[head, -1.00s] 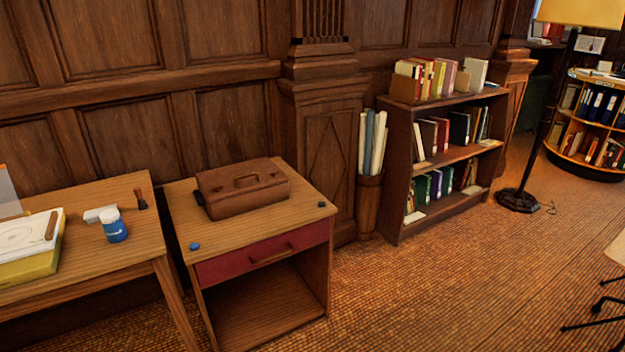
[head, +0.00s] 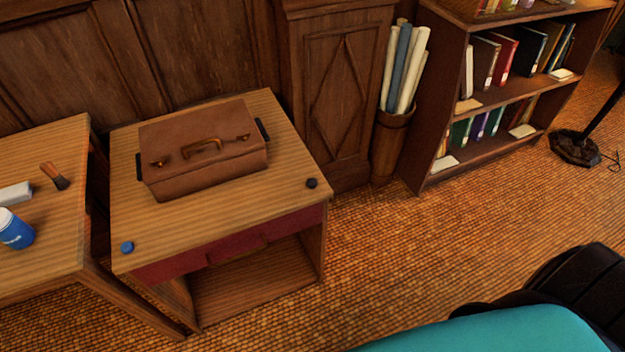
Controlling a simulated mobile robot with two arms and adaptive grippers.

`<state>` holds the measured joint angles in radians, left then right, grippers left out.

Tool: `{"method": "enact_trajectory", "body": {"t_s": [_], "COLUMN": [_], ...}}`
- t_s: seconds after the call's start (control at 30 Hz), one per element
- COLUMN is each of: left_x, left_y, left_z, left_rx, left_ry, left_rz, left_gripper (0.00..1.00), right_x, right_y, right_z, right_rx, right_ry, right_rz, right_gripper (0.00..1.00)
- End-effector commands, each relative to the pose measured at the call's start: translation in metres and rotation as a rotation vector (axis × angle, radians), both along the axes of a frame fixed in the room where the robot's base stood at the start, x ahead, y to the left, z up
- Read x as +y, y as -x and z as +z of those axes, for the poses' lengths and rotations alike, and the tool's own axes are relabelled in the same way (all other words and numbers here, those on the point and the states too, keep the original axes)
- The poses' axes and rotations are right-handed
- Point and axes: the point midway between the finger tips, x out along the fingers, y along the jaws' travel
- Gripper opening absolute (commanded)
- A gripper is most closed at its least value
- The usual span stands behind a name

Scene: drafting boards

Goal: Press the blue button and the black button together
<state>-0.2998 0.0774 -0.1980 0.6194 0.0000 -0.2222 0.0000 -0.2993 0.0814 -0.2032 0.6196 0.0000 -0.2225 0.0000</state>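In the head view, a small round blue button (head: 127,247) sits on the front left corner of a wooden side cabinet (head: 250,220). A small round black button (head: 312,183) sits on the front right corner of the same top. A brown case (head: 205,152) with a handle lies between and behind them, with dark pieces at its two ends. Neither of my grippers shows in the view.
The cabinet has a red drawer (head: 165,268) and an open shelf below. A wooden table (head: 40,262) at the left holds a blue jar (head: 15,230) and a brush (head: 55,176). A bin of rolled paper (head: 388,150) and a bookcase (head: 440,110) stand at the right.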

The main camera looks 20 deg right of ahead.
Motion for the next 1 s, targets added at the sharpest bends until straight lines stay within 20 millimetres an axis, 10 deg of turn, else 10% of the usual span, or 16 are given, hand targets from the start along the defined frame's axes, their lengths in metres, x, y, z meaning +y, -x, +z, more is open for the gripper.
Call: {"method": "enact_trajectory", "body": {"t_s": [0.4, 1.0], "left_x": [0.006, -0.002], "left_y": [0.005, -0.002], "left_z": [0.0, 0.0], "left_rx": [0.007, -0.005], "left_ry": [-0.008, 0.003], "left_rz": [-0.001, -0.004], "left_gripper": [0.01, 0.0], "right_x": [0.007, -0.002], "right_y": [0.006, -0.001], "right_z": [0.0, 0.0], "right_rx": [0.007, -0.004], "right_ry": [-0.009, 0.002], "right_rz": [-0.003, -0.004], "right_gripper": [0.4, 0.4]}}
